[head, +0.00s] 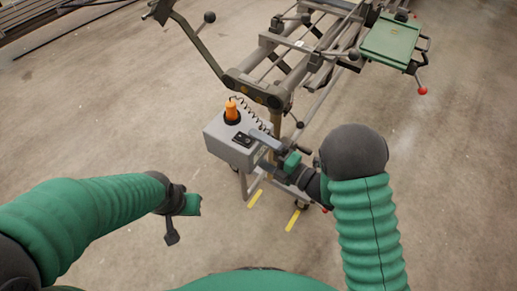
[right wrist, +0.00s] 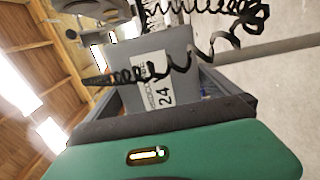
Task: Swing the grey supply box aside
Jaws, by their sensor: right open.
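The grey supply box (head: 226,143) hangs on the machine's stand in the middle of the head view, with an orange knob on top and a black switch on its face. My right gripper (head: 268,142) is open at the box's right side, its fingers close to the box; contact cannot be told. In the right wrist view the grey box (right wrist: 180,45) with a label reading 24 lies just beyond the gripper, with black coiled cable in front of it. My left gripper (head: 180,238) is low at left, away from the box; its jaw state is unclear.
The machine's metal frame (head: 283,75) with a jointed arm stands behind the box. A green plate (head: 393,40) sits at upper right near a red-knobbed lever (head: 422,91). Yellow floor marks (head: 292,220) lie below. The concrete floor at left is clear.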

